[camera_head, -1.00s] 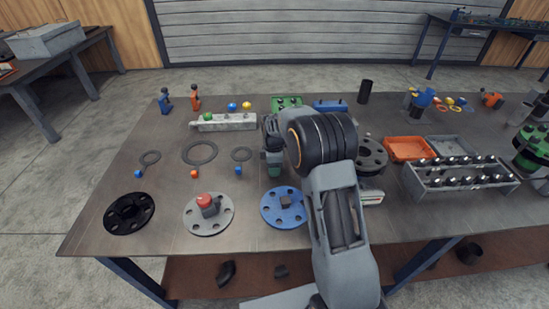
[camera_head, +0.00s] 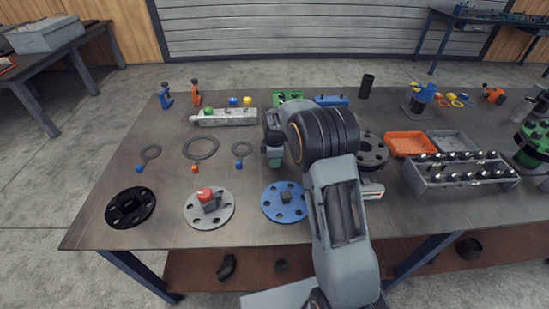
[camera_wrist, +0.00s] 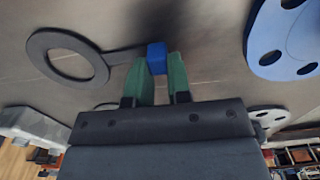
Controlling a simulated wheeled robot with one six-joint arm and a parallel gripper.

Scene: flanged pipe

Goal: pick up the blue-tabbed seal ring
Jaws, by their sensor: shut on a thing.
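In the wrist view, my gripper (camera_wrist: 159,77) has its two green fingers shut on the blue tab (camera_wrist: 156,58) of a flat dark grey seal ring (camera_wrist: 40,60). The ring extends left from the tab on a thin stem. I cannot tell whether it is clear of the table. In the head view, my gripper (camera_head: 274,160) points down behind the blue flange, and the ring in its fingers is hidden.
A larger orange-tabbed ring (camera_head: 216,147) lies between them. A black flange (camera_head: 113,214), a grey flange (camera_head: 220,217) and a blue flange (camera_head: 270,208) lie along the near edge. A grey rail (camera_head: 230,121) stands behind the rings. A stud box (camera_head: 440,187) stands at right.

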